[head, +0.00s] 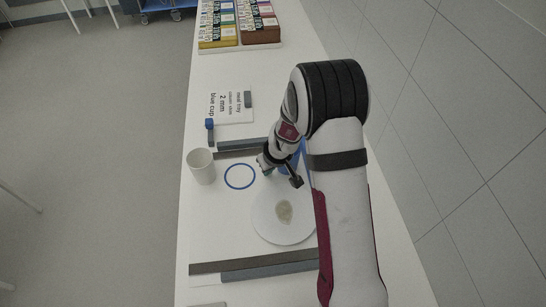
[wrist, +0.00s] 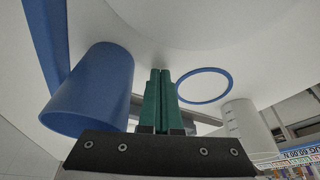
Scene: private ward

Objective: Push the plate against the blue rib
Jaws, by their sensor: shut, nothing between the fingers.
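The white plate (head: 284,231) lies on the table in the head view, with a pale beige patch in its middle. A blue strip (wrist: 46,35), likely the blue rib, runs at the left of the wrist view. In the head view my arm mostly hides that area.
A blue cup (wrist: 92,92) stands close left of my fingers. A blue ring (head: 240,188) and a white cup (head: 201,168) are left of my gripper. Grey bars (head: 255,268) lie near and far. A printed card (head: 231,106) and boxes (head: 218,30) stand farther back.

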